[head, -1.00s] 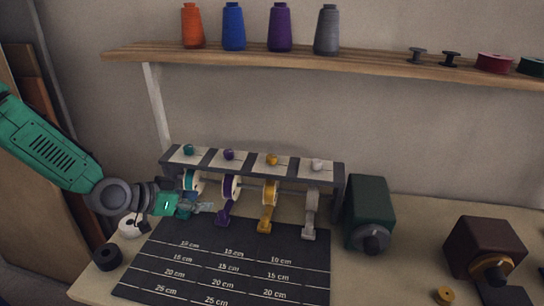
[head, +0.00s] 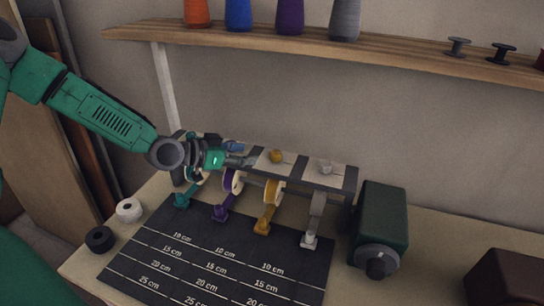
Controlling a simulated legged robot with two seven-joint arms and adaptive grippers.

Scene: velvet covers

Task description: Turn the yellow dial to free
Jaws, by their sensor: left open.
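The yellow dial (head: 276,156) sits on a pale plate on top of the dark rack (head: 349,181). Below it are a yellow-rimmed spool (head: 272,192) and a yellow lever (head: 265,222). My left gripper (head: 250,161) is open, with its fingertips just left of the yellow dial, apart from it as far as I can tell. The gripper hides the teal and purple dials on the rack. The white dial (head: 325,167) is in plain view on the right. My right gripper is not in view.
A dark cutting mat (head: 222,262) with length marks lies in front of the rack. A green box with a knob (head: 380,225) stands right of the rack. White (head: 129,209) and black (head: 100,239) rolls lie at the left. A shelf (head: 400,63) with thread cones runs above.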

